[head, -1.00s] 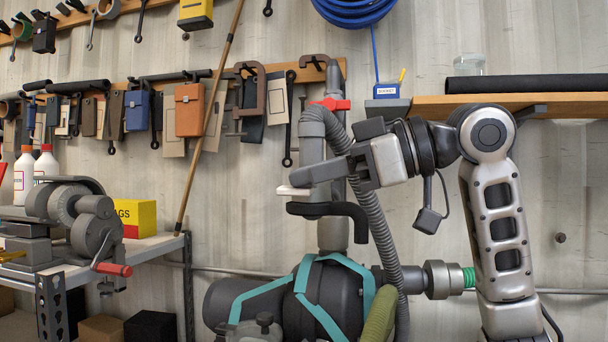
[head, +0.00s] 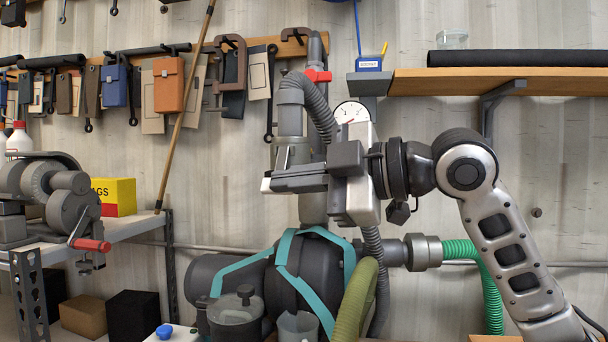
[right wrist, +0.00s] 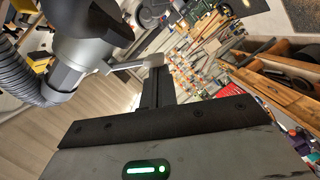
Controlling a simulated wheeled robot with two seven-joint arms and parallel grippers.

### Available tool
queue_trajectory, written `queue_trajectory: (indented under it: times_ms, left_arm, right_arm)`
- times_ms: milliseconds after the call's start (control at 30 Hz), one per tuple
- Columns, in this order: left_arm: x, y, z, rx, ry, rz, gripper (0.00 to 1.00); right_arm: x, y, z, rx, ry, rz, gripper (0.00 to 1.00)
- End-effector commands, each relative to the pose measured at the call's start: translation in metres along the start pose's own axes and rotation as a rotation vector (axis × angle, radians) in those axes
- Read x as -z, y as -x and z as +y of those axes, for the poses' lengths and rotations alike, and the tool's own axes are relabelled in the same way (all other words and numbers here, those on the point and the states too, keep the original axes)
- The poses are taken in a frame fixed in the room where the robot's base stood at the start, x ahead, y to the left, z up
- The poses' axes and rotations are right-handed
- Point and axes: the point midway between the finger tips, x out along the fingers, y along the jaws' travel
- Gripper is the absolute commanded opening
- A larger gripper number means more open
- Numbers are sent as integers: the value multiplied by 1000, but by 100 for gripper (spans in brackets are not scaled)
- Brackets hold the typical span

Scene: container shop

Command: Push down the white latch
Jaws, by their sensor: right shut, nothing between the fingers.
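The white latch (head: 266,185) shows in the head view as a small pale end beside the tip of my right gripper (head: 280,180). Most of it is hidden behind the fingers, in front of the upright grey pipe (head: 292,110). In the right wrist view the latch (right wrist: 128,67) is a pale lever reaching from the grey pipe body (right wrist: 85,60) to the end of my right gripper (right wrist: 155,85). The shut, empty fingers meet or overlap the lever's end; I cannot tell whether they touch. My left gripper is not in view.
A ribbed grey hose (head: 322,108), a dial gauge (head: 352,113) and a red valve handle (head: 318,76) surround the pipe. A dark tank with teal straps (head: 285,250) stands below. A wooden shelf (head: 500,82) is above my right arm; a vise bench (head: 130,225) stands left.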

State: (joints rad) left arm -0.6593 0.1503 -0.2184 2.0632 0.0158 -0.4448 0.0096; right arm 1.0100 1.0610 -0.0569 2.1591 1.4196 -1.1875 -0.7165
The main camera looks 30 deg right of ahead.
Motion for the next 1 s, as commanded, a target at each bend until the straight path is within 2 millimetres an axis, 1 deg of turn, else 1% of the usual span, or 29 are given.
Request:
queue_trajectory:
  times_ms: [167, 267, 400, 467, 500, 700, 800, 900, 1000]
  left_arm:
    - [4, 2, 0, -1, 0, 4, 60]
    - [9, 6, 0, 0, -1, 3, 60]
    - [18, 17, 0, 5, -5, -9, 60]
    - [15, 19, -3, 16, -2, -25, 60]
    - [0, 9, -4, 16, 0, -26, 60]
    - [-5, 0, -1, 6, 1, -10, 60]
    - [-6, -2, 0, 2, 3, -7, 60]
    - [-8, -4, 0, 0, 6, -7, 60]
    - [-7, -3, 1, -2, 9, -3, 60]
  right_arm:
    - [2, 1, 2, -1, -2, -1, 0]
    - [9, 2, 5, 0, 0, 0, 0]
    - [33, 2, 10, 4, 4, 6, 0]
    - [45, 2, 12, 7, 6, 9, 0]
    - [36, 11, 3, 1, 3, 2, 0]
    - [34, 58, 1, 0, 0, 4, 0]
    - [35, 76, 2, 2, 1, 6, 0]
    - [36, 89, 4, 2, 0, 7, 0]
    - [36, 97, 5, 4, -1, 6, 0]
